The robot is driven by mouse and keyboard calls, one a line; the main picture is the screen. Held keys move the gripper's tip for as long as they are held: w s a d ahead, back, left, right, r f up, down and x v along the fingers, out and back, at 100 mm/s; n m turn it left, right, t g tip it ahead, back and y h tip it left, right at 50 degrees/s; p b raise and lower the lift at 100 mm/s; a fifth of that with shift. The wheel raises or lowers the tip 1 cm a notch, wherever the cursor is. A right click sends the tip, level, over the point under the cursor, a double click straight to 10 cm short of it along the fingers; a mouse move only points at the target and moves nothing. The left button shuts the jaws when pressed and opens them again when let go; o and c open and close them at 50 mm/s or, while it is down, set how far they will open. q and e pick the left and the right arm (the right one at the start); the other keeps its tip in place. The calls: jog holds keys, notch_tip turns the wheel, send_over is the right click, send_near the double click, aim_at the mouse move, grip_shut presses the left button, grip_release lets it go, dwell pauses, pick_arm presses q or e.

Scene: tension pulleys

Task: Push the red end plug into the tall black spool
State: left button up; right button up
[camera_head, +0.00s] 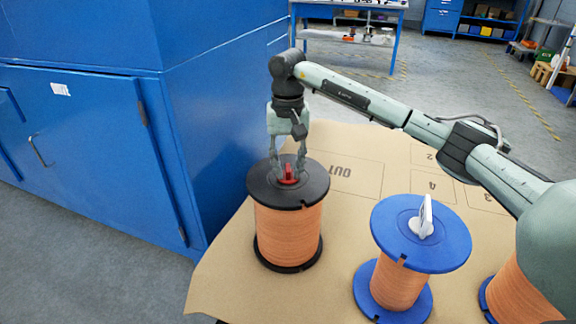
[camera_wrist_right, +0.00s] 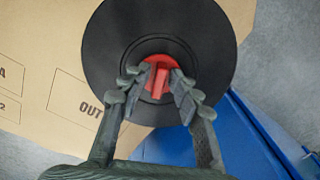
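The tall black spool (camera_head: 318,183) stands upright on the table at the left, wound with orange-brown line. The red end plug (camera_head: 288,175) sits at the centre of its top flange; how deep it is cannot be told. In the right wrist view the plug (camera_wrist_right: 160,80) shows a raised red grip over a round red base, inside the black flange (camera_wrist_right: 205,40). My right gripper (camera_head: 288,172) points down over the plug. Its fingers stand apart on either side of the red grip, with gaps visible, so it looks open. My left gripper is not in view.
A blue spool (camera_head: 450,245) with a white plug (camera_head: 422,220) stands to the right, and another blue-flanged spool (camera_head: 520,295) is partly behind my arm. A blue cabinet (camera_head: 90,150) stands close on the left. Marked areas of the table (camera_head: 350,150) behind are clear.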

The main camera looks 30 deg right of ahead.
jog(key=shift+r, duration=0.15)
notch_tip(320, 180, up, 12)
dwell(0.5)
jog(key=shift+f, duration=0.2)
